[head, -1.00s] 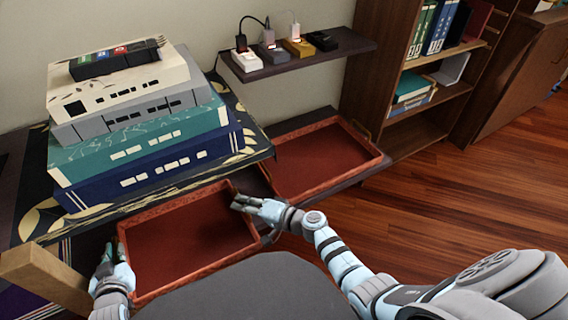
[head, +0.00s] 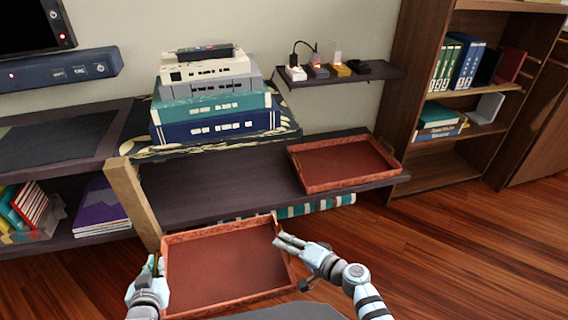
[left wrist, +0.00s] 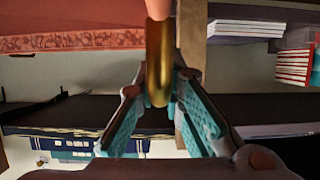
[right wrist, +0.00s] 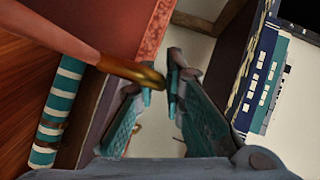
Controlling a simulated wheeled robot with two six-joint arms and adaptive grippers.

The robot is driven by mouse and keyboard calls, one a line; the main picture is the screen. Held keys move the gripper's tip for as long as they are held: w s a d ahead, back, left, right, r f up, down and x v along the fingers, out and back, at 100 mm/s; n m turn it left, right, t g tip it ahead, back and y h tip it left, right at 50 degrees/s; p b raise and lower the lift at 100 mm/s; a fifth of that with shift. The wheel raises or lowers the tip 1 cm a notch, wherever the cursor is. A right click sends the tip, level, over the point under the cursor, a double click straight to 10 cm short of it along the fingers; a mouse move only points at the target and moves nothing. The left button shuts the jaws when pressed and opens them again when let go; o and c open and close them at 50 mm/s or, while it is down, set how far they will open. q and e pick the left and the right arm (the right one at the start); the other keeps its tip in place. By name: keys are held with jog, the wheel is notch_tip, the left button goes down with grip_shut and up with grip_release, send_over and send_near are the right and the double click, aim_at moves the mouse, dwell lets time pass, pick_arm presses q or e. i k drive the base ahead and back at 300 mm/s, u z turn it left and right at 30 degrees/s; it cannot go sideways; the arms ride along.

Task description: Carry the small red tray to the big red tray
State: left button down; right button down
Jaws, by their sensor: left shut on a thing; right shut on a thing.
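The small red tray (head: 228,265) is held in front of the low shelf, with an empty dark red floor and a patterned rim. My left gripper (head: 156,264) is shut on its left side, on a gold handle (left wrist: 158,60) that shows between the fingers in the left wrist view. My right gripper (head: 280,242) is shut on its right side, on a gold handle (right wrist: 148,76) that shows at the fingertips in the right wrist view. The big red tray (head: 345,165) lies empty on the right end of the low shelf, behind and right of the small tray.
The dark low shelf (head: 225,185) has bare room left of the big tray. A wooden post (head: 135,205) stands near my left gripper. Stacked boxes (head: 215,123) sit on the upper board. A small shelf with chargers (head: 345,74) hangs above the big tray. A bookcase (head: 440,165) stands right.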

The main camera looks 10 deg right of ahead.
aim_at(341, 162)
jog(key=u, duration=2.35)
jog(key=k, duration=1.85)
jog(key=z, duration=2.4)
jog(key=i, duration=2)
